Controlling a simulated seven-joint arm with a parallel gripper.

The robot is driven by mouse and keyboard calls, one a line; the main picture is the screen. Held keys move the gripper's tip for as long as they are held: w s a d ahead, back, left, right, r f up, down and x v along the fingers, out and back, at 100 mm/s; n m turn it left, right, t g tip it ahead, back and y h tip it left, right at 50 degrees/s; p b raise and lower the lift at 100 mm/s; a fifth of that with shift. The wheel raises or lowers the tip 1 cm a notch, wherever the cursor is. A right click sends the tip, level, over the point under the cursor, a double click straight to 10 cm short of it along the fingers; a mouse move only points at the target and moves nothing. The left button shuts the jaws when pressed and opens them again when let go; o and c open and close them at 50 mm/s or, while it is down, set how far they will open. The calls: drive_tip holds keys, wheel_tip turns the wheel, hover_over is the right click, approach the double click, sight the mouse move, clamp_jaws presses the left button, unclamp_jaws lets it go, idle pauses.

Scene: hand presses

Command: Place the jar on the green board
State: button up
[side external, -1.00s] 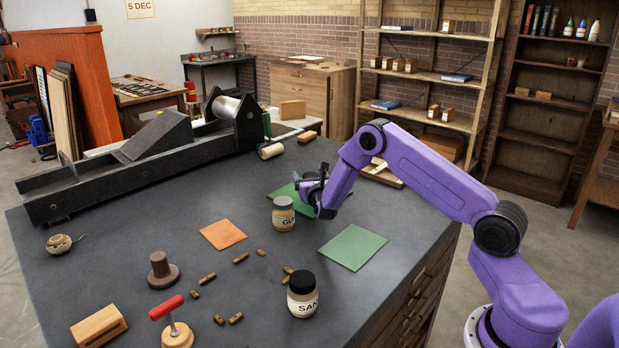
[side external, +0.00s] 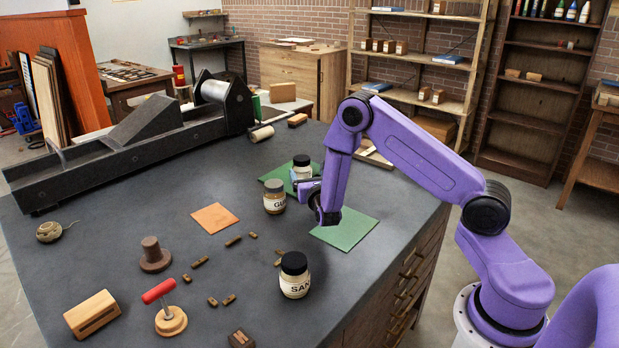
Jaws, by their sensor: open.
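A jar with a black lid (side external: 301,163) stands upright at the far green board (side external: 272,172), apparently on it; its lower part is partly hidden by my gripper (side external: 307,187). My gripper is open, low, and close beside this jar on its near right side; whether it touches cannot be told. A jar with a grey lid and a label starting "GLU" (side external: 274,199) stands at the far board's near edge. A black-lidded jar labelled "SAN" (side external: 294,281) stands on the bare bench nearer the camera. A second green board (side external: 348,231) lies bare below my arm.
An orange board (side external: 215,218) lies to the left. Several small brown pieces (side external: 233,241), a red-handled stamp (side external: 168,310), a dark knob (side external: 154,254) and a wooden block (side external: 91,314) lie nearer. A long dark press (side external: 120,150) fills the back left.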

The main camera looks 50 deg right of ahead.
drive_tip(key=shift+s+a, duration=0.3)
drive_tip(key=shift+s, duration=0.15)
drive_tip(key=s+a+r+m+g+h, duration=0.2)
drive_tip(key=s+a+r+m+g, duration=0.2)
drive_tip(key=s+r+m+g, duration=0.6)
drive_tip(key=s+a+m+g+y, duration=0.1)
drive_tip(key=s+a+y, duration=0.3)
drive_tip(key=s, duration=0.6)
drive_tip(key=s+a+f+m+g+y, duration=0.1)
drive_tip(key=s+a+m+g+y, duration=0.1)
drive_tip(key=s+a, duration=0.4)
drive_tip(key=s+a+m+g+y, duration=0.1)
drive_tip(key=s+a+m+y, duration=0.2)
drive_tip(key=s, duration=1)
drive_tip(key=a+y, duration=0.3)
drive_tip(key=y, duration=0.1)
drive_tip(key=shift+s+f, duration=0.25)
drive_tip(key=shift+s, duration=0.05)
